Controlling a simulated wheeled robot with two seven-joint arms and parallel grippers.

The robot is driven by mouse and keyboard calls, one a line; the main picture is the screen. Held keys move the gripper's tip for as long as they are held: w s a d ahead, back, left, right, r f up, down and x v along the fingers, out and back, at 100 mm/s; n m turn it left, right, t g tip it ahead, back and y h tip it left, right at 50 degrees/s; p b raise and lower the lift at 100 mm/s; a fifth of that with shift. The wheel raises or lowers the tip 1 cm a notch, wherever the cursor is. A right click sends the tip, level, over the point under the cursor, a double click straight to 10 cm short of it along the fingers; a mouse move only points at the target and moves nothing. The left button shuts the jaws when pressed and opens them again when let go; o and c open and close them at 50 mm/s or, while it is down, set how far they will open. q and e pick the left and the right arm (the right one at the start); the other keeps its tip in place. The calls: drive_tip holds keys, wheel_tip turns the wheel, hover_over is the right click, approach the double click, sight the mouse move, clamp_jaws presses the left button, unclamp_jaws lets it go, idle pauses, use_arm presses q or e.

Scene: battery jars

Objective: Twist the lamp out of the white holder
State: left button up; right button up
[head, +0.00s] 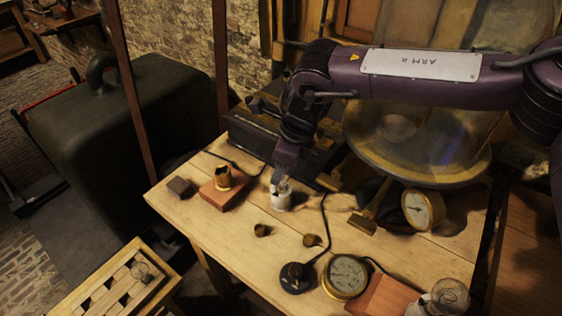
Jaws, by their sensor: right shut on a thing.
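A clear glass lamp (452,294) is at the lower right, on the right side of a red-brown wooden block (385,297). Beside its lower end is a small pale, whitish part (418,308), probably the white holder; the frame edge cuts it off. My right gripper (282,183) points down at the middle of the table, shut on the top of a small white cup-shaped thing (283,201). The gripper hides part of it. I cannot tell whether this thing is clear of the table. My left gripper is not in view.
A brass holder on a wooden block (222,191) stands left of my gripper. A slatted crate (105,300) is lower left.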

drive_tip(key=shift+n, duration=1.1)
drive_tip(key=n+g+p, duration=0.1)
drive_tip(key=n, duration=0.1)
drive_tip(key=shift+w+r+n+p, duration=0.1)
drive_tip(key=shift+r+n+p, duration=0.05)
drive_tip(key=shift+n+p, duration=0.25)
drive_tip(key=shift+f+n+g, duration=0.2)
drive_tip(key=shift+n+g, duration=0.2)
drive_tip(key=shift+n, duration=0.8)
drive_tip(key=shift+d+r+p, duration=0.1)
drive_tip(key=shift+r+p, duration=0.1)
drive_tip(key=shift+p, duration=0.2)
drive_tip(key=shift+r+p, duration=0.8)
drive_tip(key=shift+r, duration=0.2)
drive_tip(key=shift+r, duration=0.1)
